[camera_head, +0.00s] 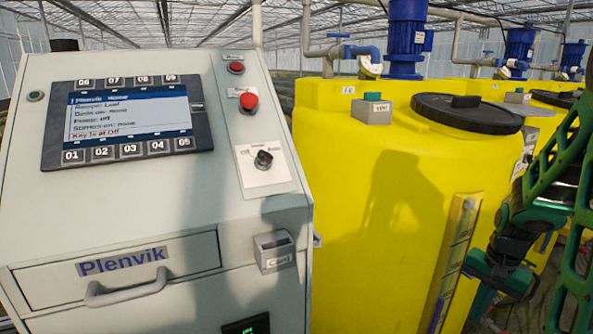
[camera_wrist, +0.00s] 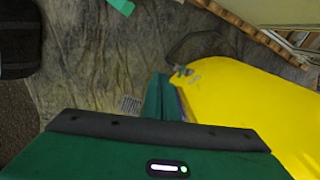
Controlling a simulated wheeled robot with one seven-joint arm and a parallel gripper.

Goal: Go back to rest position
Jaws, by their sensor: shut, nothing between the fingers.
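My gripper (camera_wrist: 163,96) shows in the wrist view as green fingers shut together with nothing between them. It points down over the grey floor, beside a yellow surface. In the head view my green arm stands at the right edge, in front of the yellow tanks and clear of the control cabinet (camera_head: 150,215). The key switch (camera_head: 263,160) sits on a white plate.
A large yellow tank (camera_head: 365,210) with a black lid (camera_head: 466,112) stands right of the cabinet, close to my arm. A red button (camera_head: 249,102), a drawer handle (camera_head: 126,291) and a small card holder (camera_head: 275,252) project from the cabinet. Blue motors (camera_head: 406,40) rise behind.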

